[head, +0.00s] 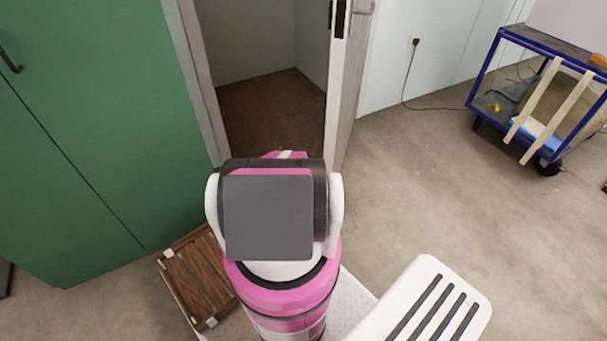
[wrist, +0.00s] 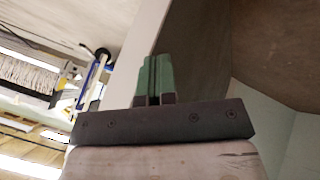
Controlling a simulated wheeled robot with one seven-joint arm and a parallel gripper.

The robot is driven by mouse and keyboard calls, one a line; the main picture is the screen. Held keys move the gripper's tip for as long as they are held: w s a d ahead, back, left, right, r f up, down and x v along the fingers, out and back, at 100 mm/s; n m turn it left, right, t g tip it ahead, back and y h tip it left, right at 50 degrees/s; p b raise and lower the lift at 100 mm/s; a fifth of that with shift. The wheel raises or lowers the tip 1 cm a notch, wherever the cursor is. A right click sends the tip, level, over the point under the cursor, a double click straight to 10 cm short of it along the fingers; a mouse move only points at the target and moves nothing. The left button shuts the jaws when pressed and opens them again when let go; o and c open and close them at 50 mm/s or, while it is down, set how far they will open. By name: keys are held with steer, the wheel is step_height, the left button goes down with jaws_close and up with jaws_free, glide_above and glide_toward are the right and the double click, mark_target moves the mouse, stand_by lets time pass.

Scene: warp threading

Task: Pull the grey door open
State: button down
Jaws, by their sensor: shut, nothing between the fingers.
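The grey door (head: 350,85) stands open, swung outward to the right of the doorway and seen nearly edge-on in the head view. A dark lock plate (head: 340,20) is on its edge, and a handle (head: 362,7) shows on its right face at the top of the picture. My gripper (wrist: 154,60) shows in the wrist view with its green fingers together and nothing between them. A pale upright edge, possibly the door's, lies just behind the fingers; I cannot tell whether they touch it. In the head view my arm hides the gripper.
The doorway (head: 265,100) opens onto a small room with a brown floor. Green cabinets (head: 100,110) stand to the left. A blue-framed cart (head: 545,95) stands at the right, with a cable on the wall nearby. The grey floor (head: 430,190) right of the door is clear.

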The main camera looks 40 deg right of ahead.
steer(key=s+d+n+t, duration=0.1)
steer(key=s+d+n, duration=0.1)
steer(key=s+d, duration=3.6)
steer(key=d, duration=0.9)
steer(key=s+d, duration=0.6)
steer(key=d, duration=0.8)
steer(key=s+d, duration=0.5)
steer(key=d, duration=0.9)
steer(key=shift+s+h, duration=0.3)
steer(key=shift+s, duration=0.1)
steer(key=shift+a, duration=0.1)
steer(key=s+a+r, duration=0.4)
steer(key=a+r, duration=0.4)
steer(key=shift+s, duration=0.35)
